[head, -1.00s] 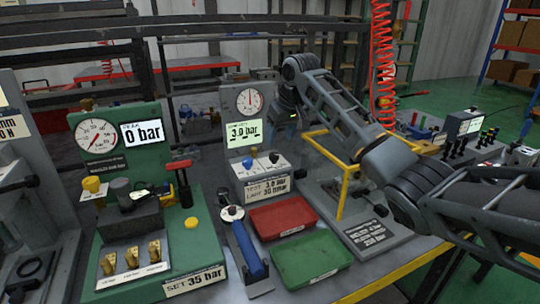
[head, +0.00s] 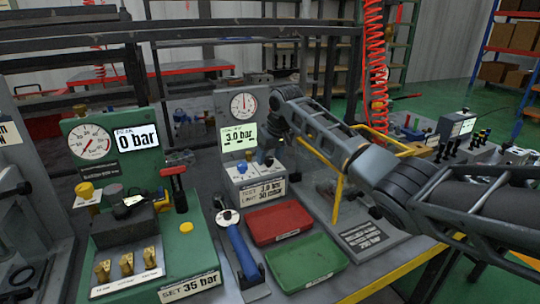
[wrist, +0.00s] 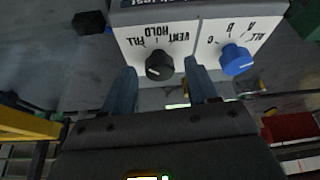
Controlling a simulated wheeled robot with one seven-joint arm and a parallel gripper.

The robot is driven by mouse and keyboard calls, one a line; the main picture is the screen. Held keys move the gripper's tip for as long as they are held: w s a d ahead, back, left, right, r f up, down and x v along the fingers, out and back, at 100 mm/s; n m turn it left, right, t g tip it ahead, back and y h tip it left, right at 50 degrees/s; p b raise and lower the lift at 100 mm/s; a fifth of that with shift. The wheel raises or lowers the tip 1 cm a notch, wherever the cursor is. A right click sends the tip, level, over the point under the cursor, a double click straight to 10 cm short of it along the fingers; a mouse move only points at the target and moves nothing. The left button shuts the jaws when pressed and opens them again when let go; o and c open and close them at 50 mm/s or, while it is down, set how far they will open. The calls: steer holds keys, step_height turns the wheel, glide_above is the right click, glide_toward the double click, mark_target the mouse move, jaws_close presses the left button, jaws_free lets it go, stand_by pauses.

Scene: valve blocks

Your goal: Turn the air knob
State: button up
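The black knob (wrist: 159,66), with its pointer line, sits on a white panel marked VENT, HOLD and FILL, upside down in the wrist view. A blue knob (wrist: 236,60) marked ALL, A, B, C is beside it; it also shows in the head view (head: 242,168). My gripper (wrist: 160,78) is open, its two fingers apart on either side of the black knob in the picture. I cannot tell whether they touch it. In the head view my gripper (head: 265,157) is at the knob panel and hides the black knob.
A gauge (head: 243,105) and a 3.0 bar display (head: 239,137) stand above the panel. A red tray (head: 279,222) and a green tray (head: 307,259) lie in front. A green test stand (head: 120,215) is at left. A yellow frame (head: 338,190) stands right, under my arm.

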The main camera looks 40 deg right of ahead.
steer(key=c, duration=1)
steer(key=shift+o, duration=0.2)
steer(key=shift+a+p, duration=0.1)
steer(key=shift+p, duration=0.25)
steer(key=shift+r+m+p, duration=0.15)
steer(key=shift+m+p, duration=0.45)
steer(key=shift+m, duration=0.1)
steer(key=shift+a+m+g+h+p, duration=0.25)
steer(key=shift+m+h+p, duration=0.35)
steer(key=shift+m+p, duration=0.45)
steer(key=m, duration=0.2)
steer(key=m+g+h+p, duration=0.1)
steer(key=m, duration=0.2)
steer(key=shift+w+f+h, duration=0.15)
steer(key=shift+f+h, duration=0.05)
steer(key=shift+h, duration=0.1)
steer(key=shift+m, duration=0.25)
steer(key=o, duration=1)
steer(key=shift+d, duration=0.1)
